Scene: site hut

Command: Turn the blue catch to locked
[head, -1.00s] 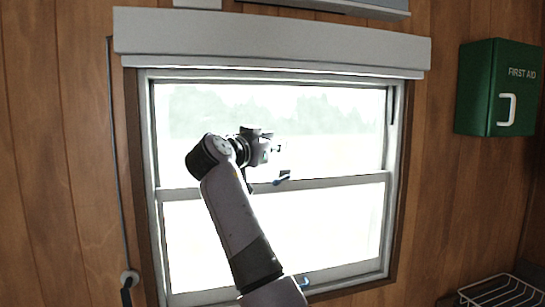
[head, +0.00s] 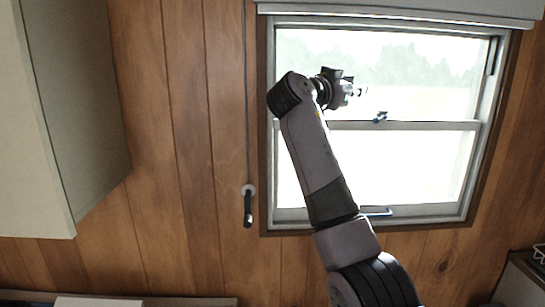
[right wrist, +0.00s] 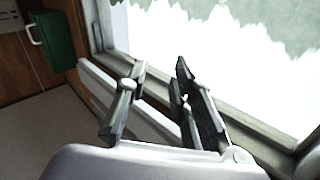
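The blue catch (head: 380,117) is small and sits on the window's middle rail in the head view, with a dark part above its blue lever. The lever looks slanted; whether it is locked is too small to tell. My right gripper (head: 361,91) is in front of the upper pane, a little above and left of the catch in the picture, and looks apart from it. In the right wrist view its two dark fingers (right wrist: 161,66) are spread with nothing between them. I cannot make out the catch there. My left gripper is not in view.
A bluish handle (head: 378,212) is on the lower sash. A dark cord pull (head: 247,207) hangs left of the window, below a pale blind box (head: 400,16). A cabinet (head: 75,100) stands out at left. A green box (right wrist: 57,40) shows in the right wrist view.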

